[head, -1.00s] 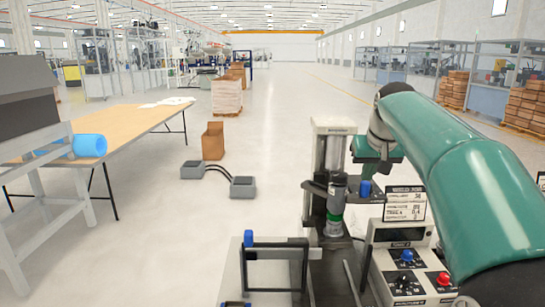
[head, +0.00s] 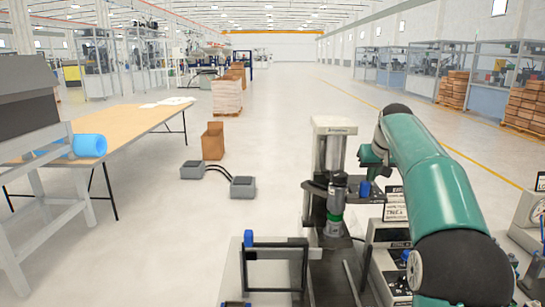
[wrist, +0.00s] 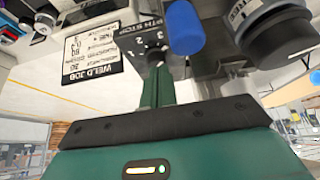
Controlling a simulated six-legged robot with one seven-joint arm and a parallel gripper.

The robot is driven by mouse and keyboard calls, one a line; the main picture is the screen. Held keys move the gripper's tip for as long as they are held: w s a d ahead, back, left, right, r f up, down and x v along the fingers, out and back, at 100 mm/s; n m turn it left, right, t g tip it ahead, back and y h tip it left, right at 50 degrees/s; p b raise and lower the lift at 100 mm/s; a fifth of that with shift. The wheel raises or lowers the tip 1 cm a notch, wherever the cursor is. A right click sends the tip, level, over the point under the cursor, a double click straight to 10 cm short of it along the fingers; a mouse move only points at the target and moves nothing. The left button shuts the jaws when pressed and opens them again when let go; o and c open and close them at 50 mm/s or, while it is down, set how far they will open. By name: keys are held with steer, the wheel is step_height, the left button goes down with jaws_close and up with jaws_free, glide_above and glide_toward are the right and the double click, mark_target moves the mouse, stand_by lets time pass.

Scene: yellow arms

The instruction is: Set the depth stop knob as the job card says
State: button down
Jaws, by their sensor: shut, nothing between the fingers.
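The depth stop plate (wrist: 150,38), lettered "...TH STOP" with a few numbers, shows upside down at the top of the wrist view. My gripper (wrist: 157,72) is shut and empty, with its green fingers pointing at this plate. The fingertips overlap its lower edge in the picture; I cannot tell whether they touch. A blue rounded grip (wrist: 186,28) is just right of the plate; a blue part also shows by the press (head: 364,188). The job card (wrist: 92,48), headed "WELD JOB", is left of the plate, mostly too small to read.
A press column (head: 333,150) with a grey cylindrical head (head: 337,195) stands beside my arm. A control box (head: 385,235) is partly covered by my arm. A blue-handled frame (head: 275,250) is in front. A wooden table (head: 130,120) is at left; open floor lies beyond.

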steer(key=shift+f, duration=1.8)
steer(key=shift+w, duration=0.25)
steer(key=shift+d+r, duration=0.1)
steer(key=shift+d, duration=0.45)
steer(key=shift+s, duration=0.45)
steer(key=shift+r, duration=2.9)
